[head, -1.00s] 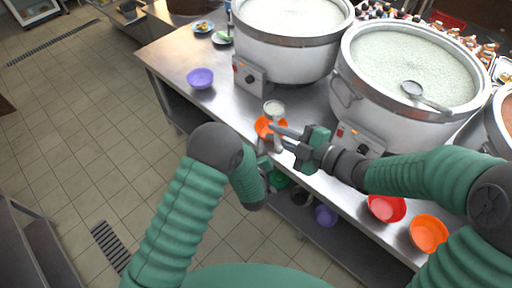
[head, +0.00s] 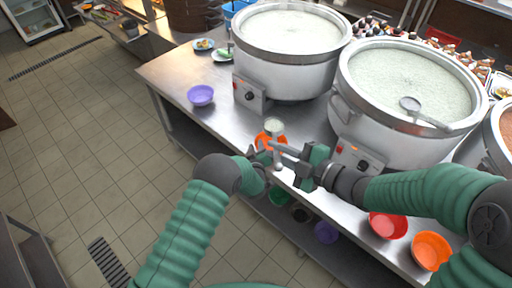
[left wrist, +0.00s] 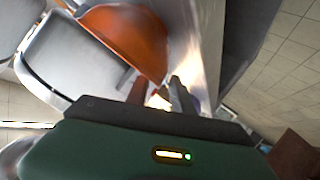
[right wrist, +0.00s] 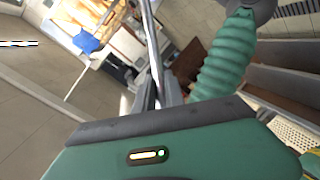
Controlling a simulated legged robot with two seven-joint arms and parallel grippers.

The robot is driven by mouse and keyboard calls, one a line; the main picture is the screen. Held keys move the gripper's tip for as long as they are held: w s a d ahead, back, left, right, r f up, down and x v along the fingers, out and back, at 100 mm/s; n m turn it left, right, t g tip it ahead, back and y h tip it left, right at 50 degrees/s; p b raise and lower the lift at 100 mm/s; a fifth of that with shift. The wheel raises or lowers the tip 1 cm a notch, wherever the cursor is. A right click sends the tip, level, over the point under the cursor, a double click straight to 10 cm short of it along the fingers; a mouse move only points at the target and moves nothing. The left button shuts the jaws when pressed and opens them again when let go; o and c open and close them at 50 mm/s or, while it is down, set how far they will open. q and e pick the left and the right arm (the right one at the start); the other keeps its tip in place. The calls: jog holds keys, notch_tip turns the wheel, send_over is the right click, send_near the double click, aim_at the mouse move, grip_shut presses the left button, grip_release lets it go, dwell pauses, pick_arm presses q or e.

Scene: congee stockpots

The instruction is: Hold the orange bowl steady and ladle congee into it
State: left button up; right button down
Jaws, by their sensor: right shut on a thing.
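The orange bowl (head: 266,139) stands near the front edge of the steel counter. It fills the upper middle of the left wrist view (left wrist: 125,35). My left gripper (head: 259,153) is at the bowl's near side; its fingers look apart, with the bowl's rim just at the tips. My right gripper (head: 284,151) is shut on the ladle, whose handle (right wrist: 154,45) runs up between the fingers in the right wrist view. The ladle's cup (head: 274,125) holds pale congee and appears over the far side of the bowl. Congee pots (head: 353,108) stand behind.
Another ladle (head: 425,113) rests in the right congee pot. A purple bowl (head: 201,95) is left on the counter (head: 180,75). A red bowl (head: 388,225) and another orange bowl (head: 431,250) are at right. Several bowls sit on the lower shelf.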

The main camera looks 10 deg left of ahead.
pick_arm(q)
grip_shut()
dwell(0.3)
